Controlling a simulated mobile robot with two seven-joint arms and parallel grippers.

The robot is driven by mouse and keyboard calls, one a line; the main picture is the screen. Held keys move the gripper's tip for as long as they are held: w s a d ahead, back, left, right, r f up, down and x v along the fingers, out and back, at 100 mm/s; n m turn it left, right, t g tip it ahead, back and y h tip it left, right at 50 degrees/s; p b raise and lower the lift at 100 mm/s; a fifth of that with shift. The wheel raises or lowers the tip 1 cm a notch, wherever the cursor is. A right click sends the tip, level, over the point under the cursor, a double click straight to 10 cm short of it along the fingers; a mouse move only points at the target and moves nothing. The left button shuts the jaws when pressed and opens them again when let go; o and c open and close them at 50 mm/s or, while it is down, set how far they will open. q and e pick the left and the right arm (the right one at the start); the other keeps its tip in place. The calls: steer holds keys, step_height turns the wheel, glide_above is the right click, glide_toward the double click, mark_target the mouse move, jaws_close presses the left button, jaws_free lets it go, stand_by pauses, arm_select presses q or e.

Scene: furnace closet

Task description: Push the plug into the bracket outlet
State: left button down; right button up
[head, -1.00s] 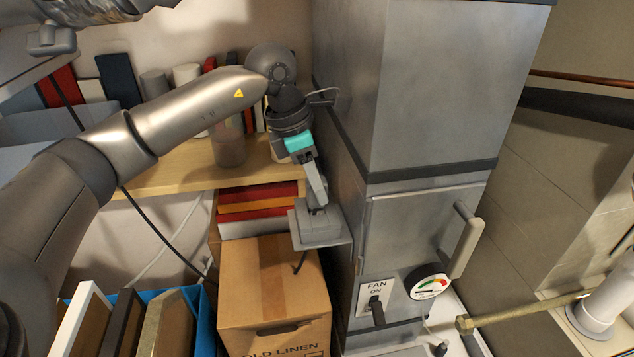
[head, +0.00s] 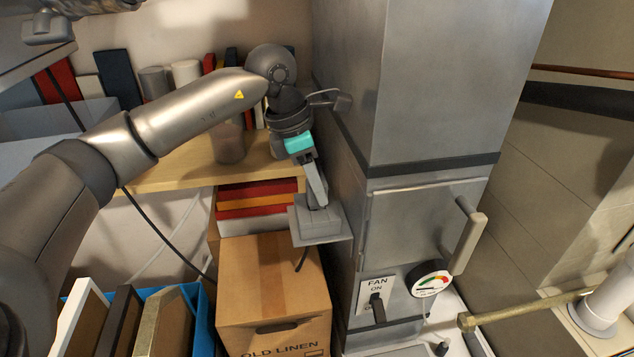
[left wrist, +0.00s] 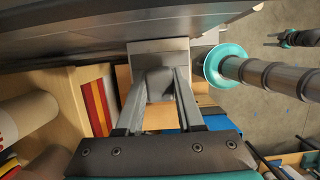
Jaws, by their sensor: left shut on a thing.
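My left gripper (head: 317,199) points down at the grey bracket outlet (head: 321,232), a box on a small shelf at the left side of the metal furnace cabinet. The gripper is shut on a small grey piece, taken as the plug (left wrist: 154,82), which its fingers mostly hide. In the left wrist view the fingers close in front of the bracket outlet (left wrist: 150,50). I cannot tell whether the plug touches the outlet or how deep it sits. A small dark shape with a teal band in the left wrist view looks like my right gripper (left wrist: 287,39); its jaws are unclear.
The furnace cabinet (head: 440,90) stands just right of the gripper, with a door handle (head: 468,237), fan switch (head: 377,305) and gauge (head: 431,280). A cardboard box (head: 270,290) stands below the bracket. A wooden shelf (head: 180,172) with books and jars is behind.

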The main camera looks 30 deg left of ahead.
arm_select(q)
steer(key=shift+f+b, duration=0.45)
steer(key=shift+f, duration=0.15)
steer(key=shift+c, duration=2.2)
jaws_free()
steer(key=shift+r, duration=0.1)
steer(key=p+v, duration=0.5)
steer(key=v, duration=0.3)
